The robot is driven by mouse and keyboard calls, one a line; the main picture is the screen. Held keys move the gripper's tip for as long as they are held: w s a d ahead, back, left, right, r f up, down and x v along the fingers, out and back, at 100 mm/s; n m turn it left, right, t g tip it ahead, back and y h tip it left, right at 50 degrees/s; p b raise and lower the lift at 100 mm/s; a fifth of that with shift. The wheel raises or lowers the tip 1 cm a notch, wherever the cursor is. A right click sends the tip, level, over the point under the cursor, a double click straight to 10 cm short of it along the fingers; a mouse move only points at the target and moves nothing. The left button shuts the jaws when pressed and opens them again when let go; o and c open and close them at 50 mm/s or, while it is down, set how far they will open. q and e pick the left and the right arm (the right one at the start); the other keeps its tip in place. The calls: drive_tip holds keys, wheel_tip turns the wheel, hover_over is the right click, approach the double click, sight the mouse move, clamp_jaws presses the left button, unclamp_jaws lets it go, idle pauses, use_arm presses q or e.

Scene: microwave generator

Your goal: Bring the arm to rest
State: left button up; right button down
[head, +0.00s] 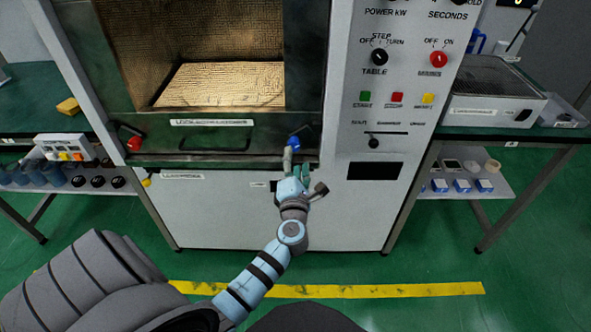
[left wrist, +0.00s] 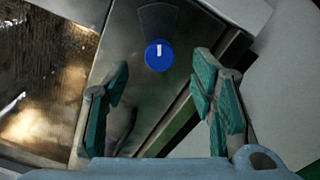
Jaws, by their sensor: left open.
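My left gripper (head: 294,164) is in front of the lower right of the microwave generator's chamber opening, just below a blue knob (head: 293,141). In the left wrist view, the gripper (left wrist: 160,108) is open, with its two green-padded fingers spread apart and nothing between them. The blue knob (left wrist: 159,56) shows beyond the fingertips with a white mark on it, apart from both fingers. My left arm (head: 258,272) reaches forward from the bottom of the head view. My right gripper is not in view.
The generator (head: 270,221) has a lit chamber (head: 220,83), a red knob (head: 134,143) at its lower left and a control panel (head: 403,75) at right. Shelved tables stand on both sides. The green floor (head: 400,312) with a yellow stripe (head: 400,290) is clear in front.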

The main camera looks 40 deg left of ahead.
use_arm(q)
drive_tip(key=v, duration=0.4)
idle(0.3)
drive_tip(key=d+f+m+h, duration=0.4)
drive_tip(key=d+f+m, duration=0.1)
drive_tip(key=f+m, duration=0.35)
drive_tip(key=d+f+m+h, duration=0.5)
drive_tip(key=f+m, duration=0.3)
drive_tip(key=m, duration=0.2)
drive_tip(key=s+d+f+m+g+h+p, duration=0.15)
drive_tip(key=s+f+m+g, duration=0.45)
drive_tip(key=s+f, duration=0.8)
drive_tip(key=s+a+f+m+g, duration=0.1)
drive_tip(key=s+f+m+g, duration=0.2)
drive_tip(key=s, duration=1)
drive_tip(key=s+a+f+m+g, duration=0.2)
drive_tip(key=s+f+m+g, duration=0.2)
drive_tip(key=s+f, duration=0.4)
drive_tip(key=s+p, duration=0.1)
drive_tip(key=s, duration=0.5)
drive_tip(key=shift+s, duration=0.3)
